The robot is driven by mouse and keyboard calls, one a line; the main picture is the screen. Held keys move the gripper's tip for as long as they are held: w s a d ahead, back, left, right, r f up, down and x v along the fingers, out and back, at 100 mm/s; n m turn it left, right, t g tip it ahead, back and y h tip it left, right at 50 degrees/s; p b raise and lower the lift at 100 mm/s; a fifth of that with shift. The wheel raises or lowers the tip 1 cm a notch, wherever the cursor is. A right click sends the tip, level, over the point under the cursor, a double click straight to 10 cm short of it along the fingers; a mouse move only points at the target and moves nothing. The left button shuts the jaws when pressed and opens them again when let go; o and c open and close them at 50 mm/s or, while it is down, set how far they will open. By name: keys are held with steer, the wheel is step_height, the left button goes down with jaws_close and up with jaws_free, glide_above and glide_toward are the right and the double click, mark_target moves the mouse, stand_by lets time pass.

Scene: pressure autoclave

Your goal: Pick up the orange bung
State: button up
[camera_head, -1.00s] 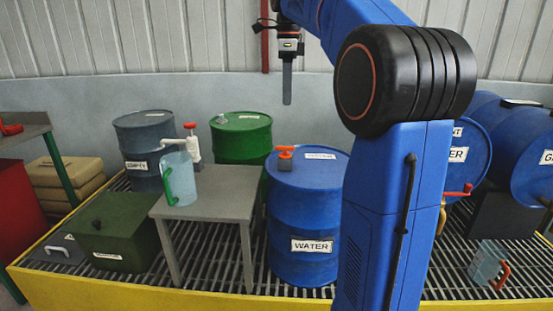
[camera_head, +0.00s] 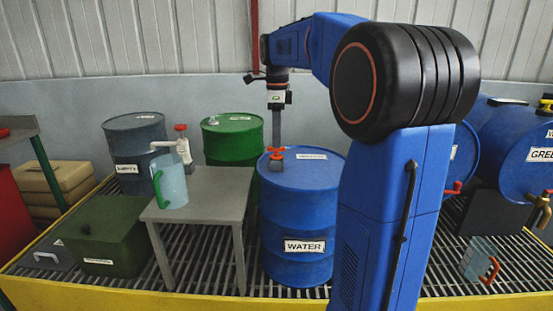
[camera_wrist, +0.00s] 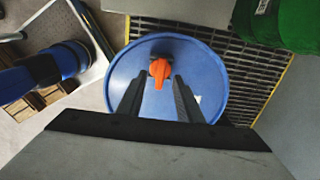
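The orange bung (camera_head: 276,154) sits on top of the upright blue drum labelled WATER (camera_head: 285,217), near the left part of its lid. In the wrist view the bung (camera_wrist: 160,71) shows on the lid of the blue drum (camera_wrist: 205,60), ahead of and between my fingers. My gripper (camera_head: 276,146) points down over the bung. In the wrist view my gripper (camera_wrist: 156,85) has its two fingers apart with nothing between their tips. I cannot tell how much height separates the fingertips from the bung.
A green drum (camera_head: 235,140) is behind. Blue drums lie on their sides at the right. A red-handled jug (camera_head: 478,261) is on the grating.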

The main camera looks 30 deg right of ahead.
mark_target(277, 158)
steer(key=shift+f, duration=1.45)
jaws_close()
steer(key=shift+w+r, duration=0.1)
